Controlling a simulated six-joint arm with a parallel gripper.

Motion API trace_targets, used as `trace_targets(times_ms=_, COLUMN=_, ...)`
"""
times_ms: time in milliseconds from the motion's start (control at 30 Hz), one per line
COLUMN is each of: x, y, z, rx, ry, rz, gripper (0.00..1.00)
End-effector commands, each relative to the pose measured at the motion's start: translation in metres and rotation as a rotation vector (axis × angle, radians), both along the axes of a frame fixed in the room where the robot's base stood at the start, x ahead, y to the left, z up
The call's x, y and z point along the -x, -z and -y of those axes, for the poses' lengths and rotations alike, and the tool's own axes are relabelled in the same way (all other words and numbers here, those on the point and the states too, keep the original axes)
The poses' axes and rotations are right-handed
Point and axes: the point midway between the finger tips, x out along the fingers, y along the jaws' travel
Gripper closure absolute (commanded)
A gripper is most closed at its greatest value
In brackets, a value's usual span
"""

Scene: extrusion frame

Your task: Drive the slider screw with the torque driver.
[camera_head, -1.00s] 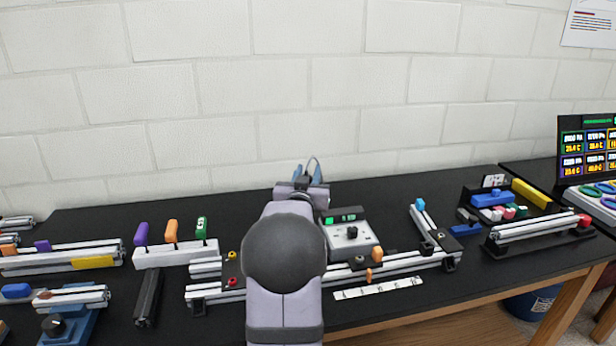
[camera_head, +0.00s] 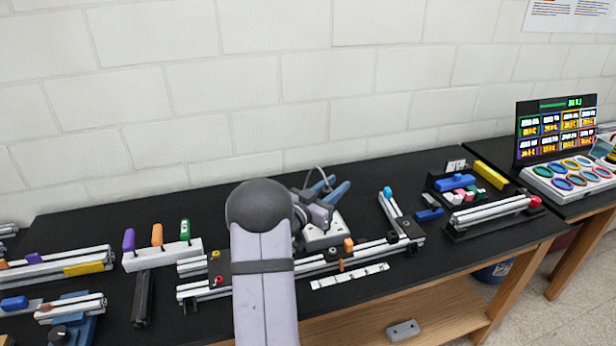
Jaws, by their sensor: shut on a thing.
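My gripper (camera_head: 331,186), with blue fingers, is above the back of the bench, over a small light box (camera_head: 318,242). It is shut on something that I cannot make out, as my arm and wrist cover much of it. The extrusion frame (camera_head: 318,268) lies in front of the box, partly behind my arm. A small orange part (camera_head: 348,245) is on its rail, with another orange piece (camera_head: 341,265) just below. I cannot tell the slider screw apart. A white rack (camera_head: 165,258) at left holds purple, orange (camera_head: 157,235) and green-handled upright tools.
A bin of coloured parts (camera_head: 460,184) and a red-ended rail (camera_head: 490,212) stand further right. A marked white strip (camera_head: 350,276) lies in front of the frame. More rails (camera_head: 60,268) crowd the left.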

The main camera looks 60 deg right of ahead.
Motion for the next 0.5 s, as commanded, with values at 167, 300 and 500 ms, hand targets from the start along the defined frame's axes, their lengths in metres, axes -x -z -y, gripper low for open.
trace_targets(times_ms=167, x=0.029, y=-0.012, z=-0.007, rx=0.003, ry=0.115, rz=0.001, gripper=1.0)
trace_targets(times_ms=300, x=0.036, y=-0.02, z=-0.009, rx=0.003, ry=0.144, rz=0.002, gripper=1.0)
trace_targets(times_ms=500, x=0.037, y=-0.021, z=-0.009, rx=0.002, ry=0.146, rz=0.001, gripper=1.0)
